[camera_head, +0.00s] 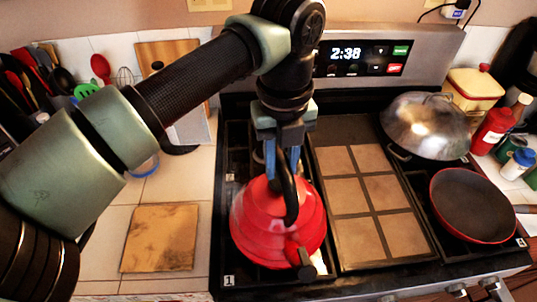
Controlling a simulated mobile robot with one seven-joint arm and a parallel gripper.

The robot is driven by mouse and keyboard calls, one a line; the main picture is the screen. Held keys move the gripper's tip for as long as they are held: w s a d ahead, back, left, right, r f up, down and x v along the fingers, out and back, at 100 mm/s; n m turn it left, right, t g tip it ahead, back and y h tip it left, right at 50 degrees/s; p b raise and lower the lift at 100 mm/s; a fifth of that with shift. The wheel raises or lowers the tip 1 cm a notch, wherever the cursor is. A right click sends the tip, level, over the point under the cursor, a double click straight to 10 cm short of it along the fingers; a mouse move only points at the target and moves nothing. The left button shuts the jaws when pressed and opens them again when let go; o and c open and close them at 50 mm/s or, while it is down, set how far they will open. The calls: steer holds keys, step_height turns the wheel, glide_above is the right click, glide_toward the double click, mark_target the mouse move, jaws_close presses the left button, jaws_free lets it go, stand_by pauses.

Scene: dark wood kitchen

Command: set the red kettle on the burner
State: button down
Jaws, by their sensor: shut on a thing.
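The red kettle (258,228) is at the left side of the stove, upright, with its dark spout toward the front right. My gripper (284,158) points down from above and is shut on the kettle's black handle (289,195). The kettle is over the left burner area (226,200) of the black stove top, by the label "1". The kettle hides most of that burner. I cannot tell whether its base touches the grate.
A tiled griddle plate (357,227) is right of the kettle. A domed metal lid (425,126) and a red-rimmed pan (472,205) stand farther right. A wooden board (160,238) lies on the left counter. Bottles (493,130) crowd the right edge.

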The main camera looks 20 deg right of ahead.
steer(key=shift+a+f+p, duration=0.1)
steer(key=shift+f+p, duration=0.25)
steer(key=shift+f, duration=1)
steer(key=c, duration=0.6)
jaws_free()
steer(key=shift+f, duration=0.1)
steer(key=shift+c, duration=0.2)
step_height(320, 180, up, 6)
steer(key=shift+a+r+b, duration=0.1)
steer(key=shift+r+b, duration=0.15)
steer(key=shift+b, duration=0.5)
steer(key=shift+r, duration=0.65)
